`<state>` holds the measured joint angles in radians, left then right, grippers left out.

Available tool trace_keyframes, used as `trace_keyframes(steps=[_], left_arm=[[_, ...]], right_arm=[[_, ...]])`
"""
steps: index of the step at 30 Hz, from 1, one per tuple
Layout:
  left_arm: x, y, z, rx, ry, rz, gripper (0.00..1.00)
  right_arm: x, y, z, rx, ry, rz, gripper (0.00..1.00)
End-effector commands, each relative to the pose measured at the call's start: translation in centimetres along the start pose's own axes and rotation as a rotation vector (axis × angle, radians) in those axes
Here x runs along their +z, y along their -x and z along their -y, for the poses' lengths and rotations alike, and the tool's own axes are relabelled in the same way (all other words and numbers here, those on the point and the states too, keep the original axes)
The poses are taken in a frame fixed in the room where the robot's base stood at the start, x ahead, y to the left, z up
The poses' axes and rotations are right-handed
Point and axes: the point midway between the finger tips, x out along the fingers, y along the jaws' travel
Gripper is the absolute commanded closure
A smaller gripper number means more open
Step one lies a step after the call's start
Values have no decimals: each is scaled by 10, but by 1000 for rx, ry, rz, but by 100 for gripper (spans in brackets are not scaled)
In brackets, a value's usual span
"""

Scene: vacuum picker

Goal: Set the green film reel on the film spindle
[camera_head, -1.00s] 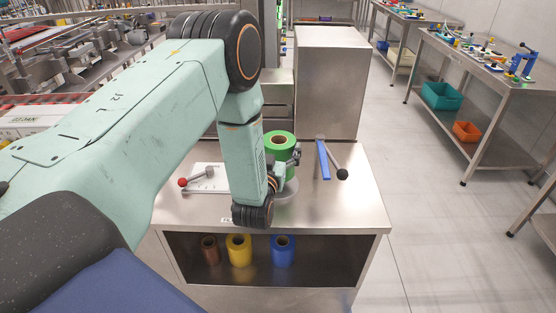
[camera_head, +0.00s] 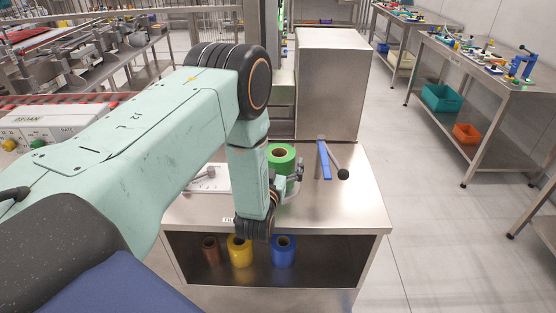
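The green film reel (camera_head: 281,153) stands upright above the round grey base (camera_head: 290,196) on the steel cabinet top. Its open core faces up. My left gripper (camera_head: 296,174) is at the reel's near right side and appears shut on it, though its fingers are small and partly hidden by my wrist. The spindle's post is hidden inside or behind the reel, so I cannot tell whether the reel rests fully on the base. My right gripper is out of view.
A blue bar (camera_head: 323,160) and a black-knobbed lever (camera_head: 342,174) stand right of the reel. A white plate (camera_head: 208,180) lies left, partly behind my arm. Brown, yellow and blue reels (camera_head: 283,251) stand on the shelf below. A steel box (camera_head: 330,85) stands behind.

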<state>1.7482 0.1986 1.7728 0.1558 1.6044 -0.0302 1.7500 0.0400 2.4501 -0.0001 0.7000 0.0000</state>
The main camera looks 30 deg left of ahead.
Motion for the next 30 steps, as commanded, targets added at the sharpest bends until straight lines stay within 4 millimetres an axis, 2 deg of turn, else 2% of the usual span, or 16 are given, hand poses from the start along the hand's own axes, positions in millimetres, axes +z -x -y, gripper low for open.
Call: trace_keyframes(steps=[11, 17, 24, 30], left_arm=[[-4, 1, 0, 0, 0, 0, 0], [-1, 33, 0, 1, -1, 4, 0], [0, 83, -1, 3, -2, 4, 0], [-1, 111, -1, 1, 0, 2, 0]], right_arm=[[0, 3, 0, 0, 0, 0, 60], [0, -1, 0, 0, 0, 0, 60], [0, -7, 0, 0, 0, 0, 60], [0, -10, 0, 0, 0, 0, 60]])
